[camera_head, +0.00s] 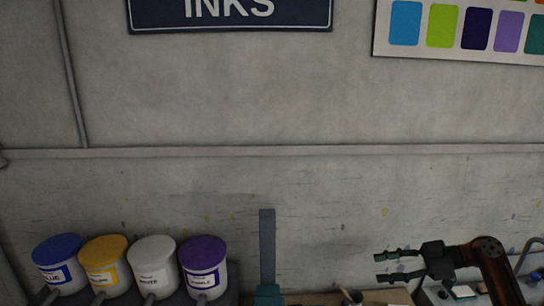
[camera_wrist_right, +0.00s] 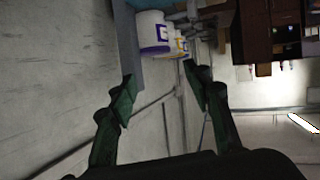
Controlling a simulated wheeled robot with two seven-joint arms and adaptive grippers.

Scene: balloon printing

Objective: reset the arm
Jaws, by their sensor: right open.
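My right gripper (camera_head: 385,268) is at the lower right of the head view, its arm coming in from the right edge. Its two fingers point left and stand apart with nothing between them. In the right wrist view the same gripper (camera_wrist_right: 158,75) shows its dark green fingertips spread, with empty air between them. It is apart from the ink buckets and the wall. My left gripper is not in view.
Blue (camera_head: 59,262), yellow (camera_head: 106,264), white (camera_head: 154,265) and purple (camera_head: 204,266) lidded ink buckets stand in a row at lower left. A grey upright bar (camera_head: 267,245) with a teal base stands right of them. The wall behind is bare below the INKS sign (camera_head: 230,12).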

